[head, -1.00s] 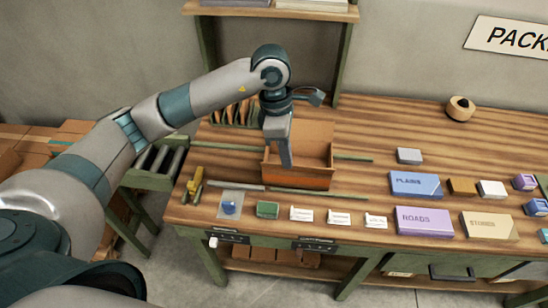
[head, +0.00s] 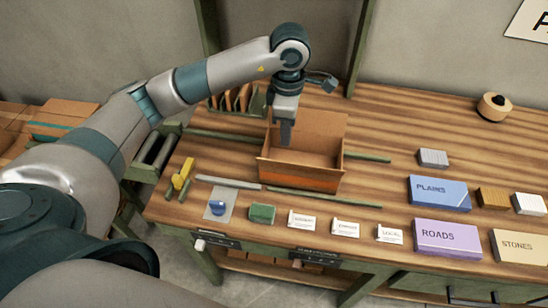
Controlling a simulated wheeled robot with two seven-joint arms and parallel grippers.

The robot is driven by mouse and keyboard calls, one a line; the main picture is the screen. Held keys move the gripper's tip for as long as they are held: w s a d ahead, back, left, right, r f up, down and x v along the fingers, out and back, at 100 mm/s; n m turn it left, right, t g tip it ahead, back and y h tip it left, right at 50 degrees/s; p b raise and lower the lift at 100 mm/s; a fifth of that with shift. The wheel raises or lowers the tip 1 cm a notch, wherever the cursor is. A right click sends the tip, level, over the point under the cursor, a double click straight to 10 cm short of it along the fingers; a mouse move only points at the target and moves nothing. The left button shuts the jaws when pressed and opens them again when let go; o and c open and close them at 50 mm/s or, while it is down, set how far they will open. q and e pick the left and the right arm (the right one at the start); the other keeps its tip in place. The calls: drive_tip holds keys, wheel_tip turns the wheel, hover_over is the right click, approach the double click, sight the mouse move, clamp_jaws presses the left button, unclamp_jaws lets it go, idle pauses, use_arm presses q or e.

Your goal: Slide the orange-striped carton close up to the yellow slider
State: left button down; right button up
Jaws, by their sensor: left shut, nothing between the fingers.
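The orange-striped carton (head: 300,175) is an open cardboard box with an orange band on its front, standing on the wooden bench between green rails. The yellow slider (head: 183,174) stands upright at the bench's left end, with a clear gap between it and the carton. My left gripper (head: 285,142) points down and is shut, with its fingers at the carton's left part, over or inside its opening. I cannot tell whether the fingers touch the carton's wall. My right gripper is not in view.
A grey bar (head: 228,182) and a green rail (head: 325,198) lie along the carton's front side. A blue object on a pad (head: 217,208), a green block (head: 262,214) and several white cards stand in front. Labelled boxes, including a blue one (head: 438,193), are to the right.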

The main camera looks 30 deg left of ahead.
sight(270, 158)
use_arm(q)
drive_tip(key=shift+f, duration=0.1)
drive_tip(key=shift+s, duration=0.1)
idle(0.3)
wheel_tip(270, 158, down, 10)
drive_tip(key=p, duration=0.4)
drive_tip(key=shift+p, duration=0.4)
drive_tip(key=a+p, duration=0.2)
drive_tip(key=a, duration=0.1)
drive_tip(key=shift+s, duration=0.4)
drive_tip(key=shift+s+a, duration=0.1)
drive_tip(key=shift+a, duration=0.3)
